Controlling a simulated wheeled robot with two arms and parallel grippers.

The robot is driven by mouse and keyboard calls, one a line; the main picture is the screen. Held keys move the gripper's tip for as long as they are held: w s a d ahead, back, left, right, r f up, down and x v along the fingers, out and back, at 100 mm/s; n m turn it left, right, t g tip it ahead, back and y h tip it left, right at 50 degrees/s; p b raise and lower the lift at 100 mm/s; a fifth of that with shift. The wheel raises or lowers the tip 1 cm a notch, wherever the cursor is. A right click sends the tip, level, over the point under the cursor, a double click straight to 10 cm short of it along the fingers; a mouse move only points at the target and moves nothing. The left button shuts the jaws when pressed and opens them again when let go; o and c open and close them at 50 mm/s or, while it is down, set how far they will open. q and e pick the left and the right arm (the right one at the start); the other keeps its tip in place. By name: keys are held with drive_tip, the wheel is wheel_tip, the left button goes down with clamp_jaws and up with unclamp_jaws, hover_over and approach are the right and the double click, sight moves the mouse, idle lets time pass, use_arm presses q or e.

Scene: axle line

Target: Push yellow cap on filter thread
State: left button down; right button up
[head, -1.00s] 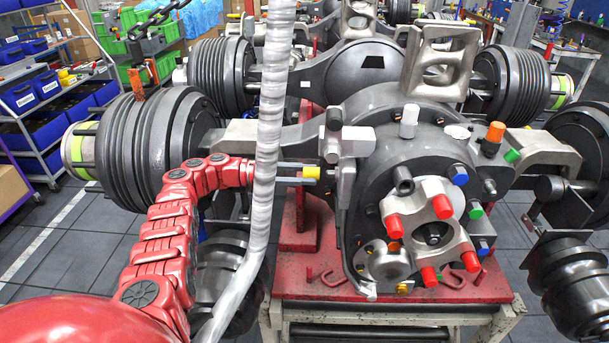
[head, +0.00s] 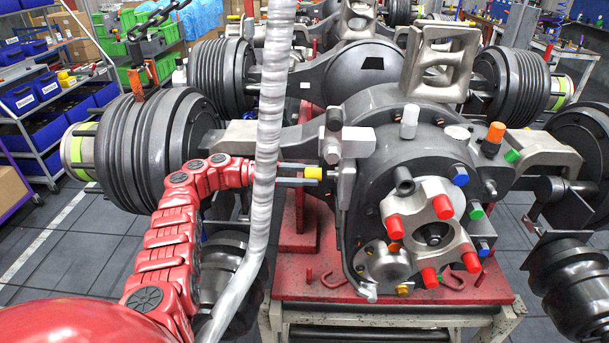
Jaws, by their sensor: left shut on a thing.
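The filter thread cannot be made out clearly. My right gripper is not in view.
The axle housing (head: 385,120) rests on a red stand (head: 440,297). A pale wrapped hose (head: 268,130) hangs in front of my left arm. Red, blue, green and orange caps are on the housing. Blue bins (head: 45,90) stand on shelves at left.

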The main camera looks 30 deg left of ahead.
sight(319, 176)
use_arm(q)
drive_tip(key=shift+x, duration=1.4)
drive_tip(key=shift+d+f, duration=0.1)
